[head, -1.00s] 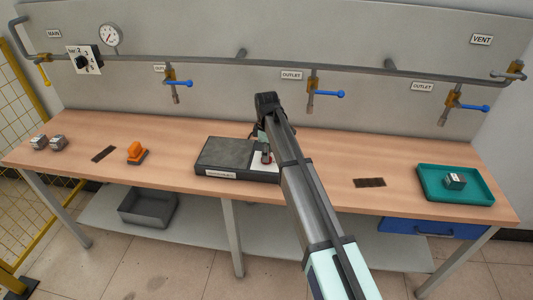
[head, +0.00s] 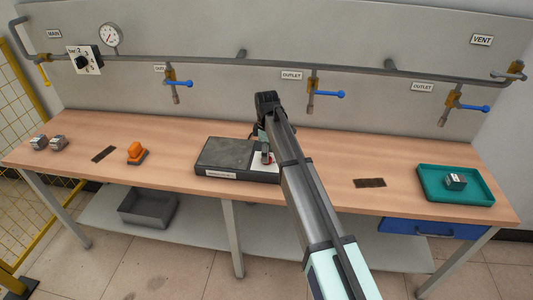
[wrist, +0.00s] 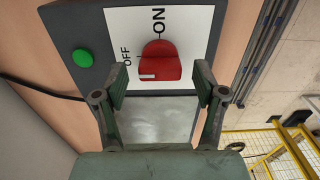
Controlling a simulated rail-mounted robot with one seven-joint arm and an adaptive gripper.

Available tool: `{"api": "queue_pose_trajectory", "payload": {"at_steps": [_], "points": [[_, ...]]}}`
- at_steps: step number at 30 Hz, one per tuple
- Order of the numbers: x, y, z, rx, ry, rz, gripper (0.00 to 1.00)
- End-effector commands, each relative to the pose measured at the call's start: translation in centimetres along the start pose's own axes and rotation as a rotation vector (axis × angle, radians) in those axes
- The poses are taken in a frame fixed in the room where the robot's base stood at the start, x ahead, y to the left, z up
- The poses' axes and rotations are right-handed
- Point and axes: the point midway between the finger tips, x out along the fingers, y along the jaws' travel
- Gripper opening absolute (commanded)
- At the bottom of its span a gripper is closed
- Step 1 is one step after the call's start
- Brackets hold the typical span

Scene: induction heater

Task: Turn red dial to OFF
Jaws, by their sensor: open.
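The red dial (wrist: 158,62) sits on a white plate (wrist: 195,25) marked ON and OFF in the wrist view. ON is above the dial and OFF is to its left. A white mark shows on the dial's near face; I cannot tell for sure which setting it is at. My gripper (wrist: 160,84) is open, with one finger on each side of the dial's near end and gaps visible between. In the head view the dial (head: 267,158) is a small red spot on the right part of the heater (head: 225,154), partly hidden by my arm.
A green button (wrist: 83,57) is left of the plate. On the bench stand an orange object (head: 136,151), two small metal blocks at the left, and a green tray (head: 428,188) holding a block. Pipes with blue-handled outlet valves (head: 327,94) run along the back panel.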

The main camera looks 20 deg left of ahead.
Motion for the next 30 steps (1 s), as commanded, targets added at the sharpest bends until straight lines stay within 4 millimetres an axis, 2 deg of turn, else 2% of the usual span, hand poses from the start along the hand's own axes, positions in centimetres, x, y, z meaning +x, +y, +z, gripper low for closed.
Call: {"api": "queue_pose_trajectory", "payload": {"at_steps": [5, 12, 18, 24, 30], "points": [[-2.4, 0.1, 0.0, 0.0, 0.001, 0.002, 0.71], [-7.1, 0.1, -0.1, 0.0, 0.001, 0.002, 0.71], [-10.1, 0.1, 0.0, -0.001, 0.0, 0.0, 0.71], [-11.5, 0.0, 0.0, -0.001, 0.0, 0.0, 0.71], [-11.6, 0.0, 0.0, -0.001, 0.0, -0.001, 0.71]]}}
